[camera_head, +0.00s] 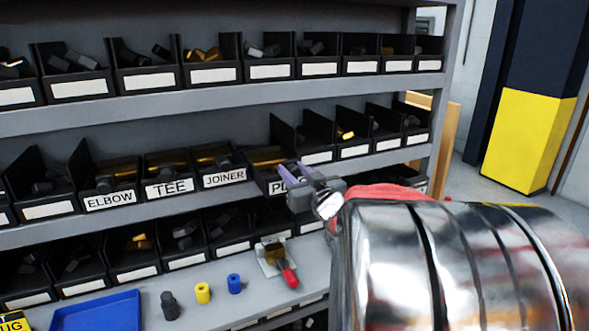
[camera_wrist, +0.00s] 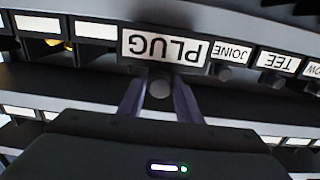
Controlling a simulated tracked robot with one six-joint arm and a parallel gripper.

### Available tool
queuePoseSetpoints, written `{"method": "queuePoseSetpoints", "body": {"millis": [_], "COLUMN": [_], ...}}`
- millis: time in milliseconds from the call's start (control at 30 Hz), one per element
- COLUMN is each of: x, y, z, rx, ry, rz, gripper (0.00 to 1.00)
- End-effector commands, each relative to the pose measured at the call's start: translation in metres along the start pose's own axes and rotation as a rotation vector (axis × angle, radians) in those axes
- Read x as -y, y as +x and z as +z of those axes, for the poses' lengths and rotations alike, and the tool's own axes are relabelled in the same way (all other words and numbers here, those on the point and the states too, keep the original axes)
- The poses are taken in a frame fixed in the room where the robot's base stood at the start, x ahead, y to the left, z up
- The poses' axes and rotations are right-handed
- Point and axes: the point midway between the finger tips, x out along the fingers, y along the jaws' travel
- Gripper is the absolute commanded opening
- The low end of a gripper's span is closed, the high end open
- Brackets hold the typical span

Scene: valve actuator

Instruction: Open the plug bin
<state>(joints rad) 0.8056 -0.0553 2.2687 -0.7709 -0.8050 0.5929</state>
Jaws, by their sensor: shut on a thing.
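The plug bin (camera_head: 258,178) is a black bin on the middle shelf, right of the JOINER bin (camera_head: 224,180). Brass-coloured pieces show inside it. Its PLUG label (camera_wrist: 165,48) appears upside down in the wrist view and is partly covered by my gripper in the head view. The bin's front stands out a little past the JOINER bin's. My gripper (camera_wrist: 160,92) is shut on the round dark knob (camera_wrist: 160,81) below the label, one purple finger on each side. It also shows in the head view (camera_head: 291,178).
ELBOW (camera_head: 110,200) and TEE (camera_head: 169,187) bins stand to the left. On the ledge below are a blue tray (camera_head: 98,313), small black, yellow and blue cylinders, and a red-handled valve (camera_head: 274,258). A yellow and dark pillar (camera_head: 525,140) stands at right.

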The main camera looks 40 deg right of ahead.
Motion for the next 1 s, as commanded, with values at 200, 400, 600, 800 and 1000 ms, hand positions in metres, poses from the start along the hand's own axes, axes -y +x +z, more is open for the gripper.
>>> {"method": "queuePoseSetpoints", "body": {"millis": [200,400,600,800,1000], "x": [-0.001,-0.002,-0.003,-0.003,-0.003], "y": [-0.018,-0.019,-0.019,-0.019,-0.02], "z": [-0.001,0.0,0.0,0.0,0.0], "rx": [-0.003,-0.002,-0.002,-0.002,-0.002], "ry": [0.0,-0.001,-0.001,-0.001,-0.001], "rz": [0.001,0.002,0.003,0.004,0.004], "gripper": [0.0,0.0,0.37,0.45,0.45]}}
